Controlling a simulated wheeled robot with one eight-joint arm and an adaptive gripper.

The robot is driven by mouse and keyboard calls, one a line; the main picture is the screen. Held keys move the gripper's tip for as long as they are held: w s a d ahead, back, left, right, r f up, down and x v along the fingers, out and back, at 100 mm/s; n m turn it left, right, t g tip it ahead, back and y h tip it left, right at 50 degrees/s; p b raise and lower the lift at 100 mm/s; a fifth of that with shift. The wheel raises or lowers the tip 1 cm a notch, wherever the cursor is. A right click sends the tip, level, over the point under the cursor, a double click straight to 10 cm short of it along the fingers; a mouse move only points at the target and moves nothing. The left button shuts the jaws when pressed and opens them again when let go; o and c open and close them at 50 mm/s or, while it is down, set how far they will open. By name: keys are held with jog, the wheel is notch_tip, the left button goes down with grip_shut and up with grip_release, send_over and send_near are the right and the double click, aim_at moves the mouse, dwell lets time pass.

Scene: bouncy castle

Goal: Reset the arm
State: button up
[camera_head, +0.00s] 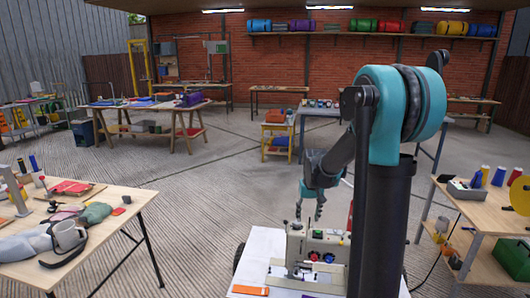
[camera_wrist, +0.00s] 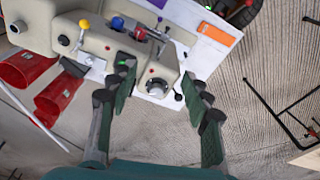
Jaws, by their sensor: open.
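My gripper (camera_head: 309,205) is at the end of my teal and dark arm, low in the middle of the head view. It hangs just above a cream-coloured machine (camera_head: 318,247) with red and blue knobs, which stands on a white top. In the wrist view my gripper (camera_wrist: 163,82) has its two dark green fingers spread apart with nothing between them. The machine (camera_wrist: 125,45) lies beyond the fingertips in that view, with yellow, blue and red knobs. I cannot tell whether a fingertip touches it.
An orange piece (camera_head: 250,290) lies on the white top (camera_head: 262,245). A wooden table (camera_head: 120,195) with a mug and cloths stands at left. A table (camera_head: 480,215) with spools and a yellow disc stands at right. Open concrete floor (camera_head: 215,190) lies between them. Red containers (camera_wrist: 60,95) show in the wrist view.

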jog(key=s+d+f+t, duration=0.1)
jog(key=s+f, duration=0.1)
jog(key=s, duration=1.1)
jog(key=s+d+f+t, duration=0.1)
jog(key=s+f, duration=0.1)
jog(key=s, duration=1)
jog(key=shift+s+f+t, duration=0.3)
jog(key=shift+s+f, duration=0.1)
